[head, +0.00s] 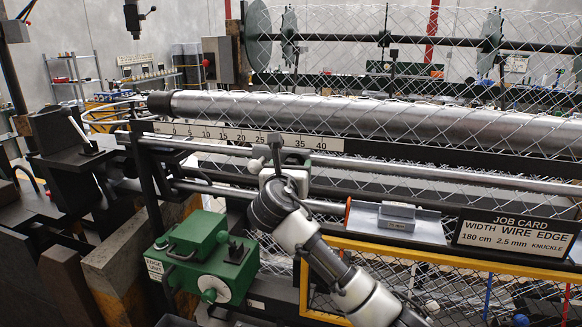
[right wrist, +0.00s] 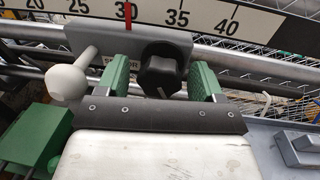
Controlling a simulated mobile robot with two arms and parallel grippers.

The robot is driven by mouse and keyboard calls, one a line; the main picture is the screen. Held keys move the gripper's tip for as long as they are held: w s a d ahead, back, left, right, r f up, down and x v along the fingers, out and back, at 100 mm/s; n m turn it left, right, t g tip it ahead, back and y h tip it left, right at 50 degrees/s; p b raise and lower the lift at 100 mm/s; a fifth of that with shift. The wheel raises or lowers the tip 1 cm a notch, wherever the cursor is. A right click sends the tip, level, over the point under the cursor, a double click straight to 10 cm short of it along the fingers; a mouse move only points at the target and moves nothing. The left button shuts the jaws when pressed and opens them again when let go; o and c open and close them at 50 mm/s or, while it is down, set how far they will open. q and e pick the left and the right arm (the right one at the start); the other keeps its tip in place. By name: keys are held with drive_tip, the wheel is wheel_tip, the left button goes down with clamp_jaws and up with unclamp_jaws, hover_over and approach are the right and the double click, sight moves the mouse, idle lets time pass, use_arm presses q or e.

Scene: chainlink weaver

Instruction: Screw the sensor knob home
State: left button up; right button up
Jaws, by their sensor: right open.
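In the right wrist view the black sensor knob (right wrist: 160,72) sits on the front of a grey sensor block (right wrist: 90,38), whose label is partly covered. My right gripper (right wrist: 162,78) is open, with one green-padded finger on each side of the knob. A gap shows on both sides, wider on the right. I cannot tell how deep the knob is seated. A pale ball-ended handle (right wrist: 70,80) sticks out left of the fingers. In the head view my right gripper (head: 284,165) is at the sensor block under the scale, and hides the knob. My left gripper is not in view.
A white number scale (head: 210,134) runs above the block, with a red pointer (right wrist: 127,12) near 30. A green edge unit (head: 200,262) stands lower left. A grey shelf (head: 365,222) with a small block and a job card (head: 515,235) are to the right. Wire mesh hangs behind.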

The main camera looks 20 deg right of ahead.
drive_tip(key=shift+d, duration=0.1)
drive_tip(key=c, duration=0.9)
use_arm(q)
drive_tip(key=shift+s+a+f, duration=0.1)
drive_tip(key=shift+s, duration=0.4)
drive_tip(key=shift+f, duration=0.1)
use_arm(e)
drive_tip(key=shift+m, duration=0.3)
